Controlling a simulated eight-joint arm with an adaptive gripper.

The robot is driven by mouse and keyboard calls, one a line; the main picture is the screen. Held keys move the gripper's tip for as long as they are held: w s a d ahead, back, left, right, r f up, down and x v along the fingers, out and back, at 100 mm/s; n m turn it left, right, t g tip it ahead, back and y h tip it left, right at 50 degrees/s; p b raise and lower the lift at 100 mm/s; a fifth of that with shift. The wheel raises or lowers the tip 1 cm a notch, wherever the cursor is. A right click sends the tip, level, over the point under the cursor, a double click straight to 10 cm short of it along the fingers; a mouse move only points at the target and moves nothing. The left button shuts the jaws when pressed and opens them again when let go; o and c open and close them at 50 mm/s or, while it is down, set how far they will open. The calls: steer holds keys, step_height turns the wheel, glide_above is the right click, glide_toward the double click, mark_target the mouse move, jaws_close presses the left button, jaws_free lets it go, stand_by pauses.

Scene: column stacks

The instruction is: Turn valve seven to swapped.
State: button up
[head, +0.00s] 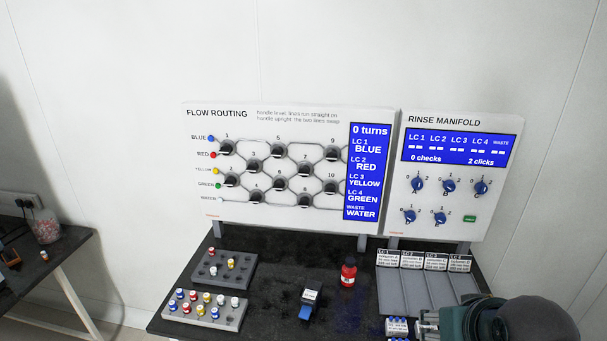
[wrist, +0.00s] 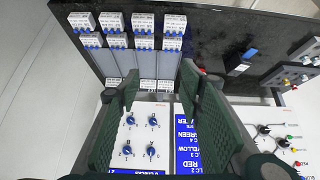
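The flow routing panel (head: 290,116) stands upright at the back of the bench. Valve seven (head: 305,170) is a dark handle under the number 7, in the second row right of centre. Its handle is too small to tell level from upright. The panel's blue screen (head: 369,172) reads 0 turns, with blue, red, yellow, green and water from top to bottom. My gripper (wrist: 160,88) is open and empty in the wrist view, its fingers wide apart. In the head view its arm is at the lower right, well to the right of and below valve seven.
The rinse manifold (head: 412,146) stands right of the flow panel. Bare black bench lies in the middle.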

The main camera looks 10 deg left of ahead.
steer(key=w+a+r+n+t+h+p, duration=0.1)
steer(key=w+a+r+n+p, duration=0.15)
steer(key=w+n, duration=0.45)
steer(key=w+a+r+n+t+h+p, duration=0.1)
steer(key=w+a+r+n+t+h, duration=0.2)
steer(key=w, duration=0.8)
steer(key=w+a+r+n+p, duration=0.2)
steer(key=w+a+r+n, duration=0.1)
steer(key=w+n, duration=0.4)
steer(key=n+t+y+p, duration=0.3)
steer(key=n+t+p, duration=0.3)
steer(key=n, duration=1)
glide_toward(303, 174)
steer(key=w, duration=0.3)
steer(key=shift+s+d+f+t+b, duration=0.15)
steer(key=shift+f+t+b, duration=0.1)
steer(key=shift+t+b, duration=0.15)
steer(key=shift+m, duration=0.3)
steer(key=shift+w+d+p, duration=0.2)
steer(key=shift+w+p, duration=0.3)
steer(key=shift+w, duration=3.4)
